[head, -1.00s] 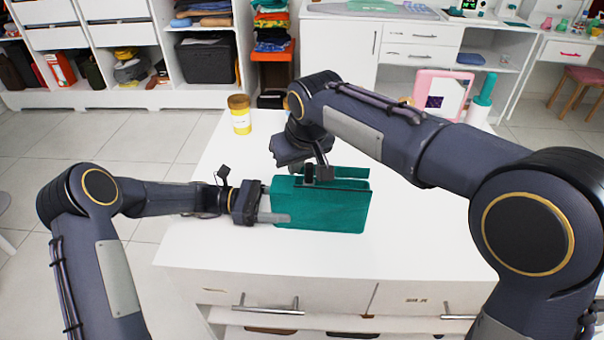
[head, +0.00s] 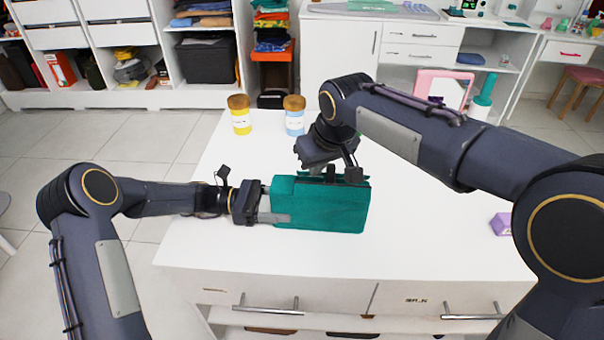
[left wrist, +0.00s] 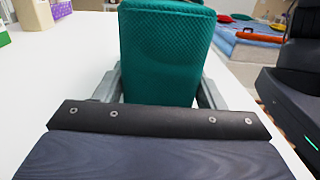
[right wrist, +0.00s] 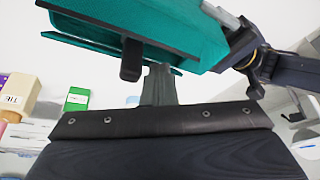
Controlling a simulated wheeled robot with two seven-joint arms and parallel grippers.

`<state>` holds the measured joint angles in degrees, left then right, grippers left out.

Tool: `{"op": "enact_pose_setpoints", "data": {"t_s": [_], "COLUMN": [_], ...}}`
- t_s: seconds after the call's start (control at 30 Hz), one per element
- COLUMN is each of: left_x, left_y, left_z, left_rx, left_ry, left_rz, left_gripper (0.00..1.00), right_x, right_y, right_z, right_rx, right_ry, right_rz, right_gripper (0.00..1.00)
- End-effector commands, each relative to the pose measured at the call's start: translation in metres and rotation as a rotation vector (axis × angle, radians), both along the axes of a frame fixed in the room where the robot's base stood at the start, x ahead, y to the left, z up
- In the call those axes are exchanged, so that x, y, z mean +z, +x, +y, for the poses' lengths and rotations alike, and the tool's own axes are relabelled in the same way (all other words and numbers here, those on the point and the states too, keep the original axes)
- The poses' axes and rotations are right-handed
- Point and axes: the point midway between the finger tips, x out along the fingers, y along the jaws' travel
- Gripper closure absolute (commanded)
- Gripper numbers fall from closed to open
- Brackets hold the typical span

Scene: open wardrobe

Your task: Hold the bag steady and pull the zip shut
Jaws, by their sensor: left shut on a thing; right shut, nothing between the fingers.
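The teal bag (head: 310,212) lies on the white table, its left end held between the fingers of my left gripper (head: 272,205). The bag's end also shows between those fingers in the left wrist view (left wrist: 167,55). The dark zip slider (head: 331,173) is on the bag's top edge, right of the middle. It shows as a dark tab in the right wrist view (right wrist: 131,60). Left of it the top looks closed; right of it the dark edges stand apart. My right gripper (head: 352,175) is shut and empty, its fingertips just right of the slider. Contact with it is unclear.
A yellow jar (head: 240,115) and a blue jar (head: 294,116) stand at the table's back left. A pink-framed object (head: 442,88) and a teal bottle (head: 483,95) stand at the back right. A purple box (head: 500,224) is at the right. The table's front left is clear.

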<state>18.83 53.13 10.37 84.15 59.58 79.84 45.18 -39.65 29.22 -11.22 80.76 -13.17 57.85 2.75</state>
Motion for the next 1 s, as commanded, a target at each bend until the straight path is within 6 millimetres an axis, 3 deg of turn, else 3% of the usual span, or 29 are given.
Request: {"op": "enact_pose_setpoints", "data": {"t_s": [1.0], "left_x": [0.000], "left_y": [0.000], "left_z": [0.001], "left_rx": [0.001], "left_ry": [0.001], "left_rz": [0.000], "left_gripper": [0.55], "right_x": [0.000], "right_y": [-0.001], "right_z": [-0.047], "right_rx": [-0.003], "right_ry": [-0.001], "right_rz": [-0.001], "right_gripper": [1.00]}}
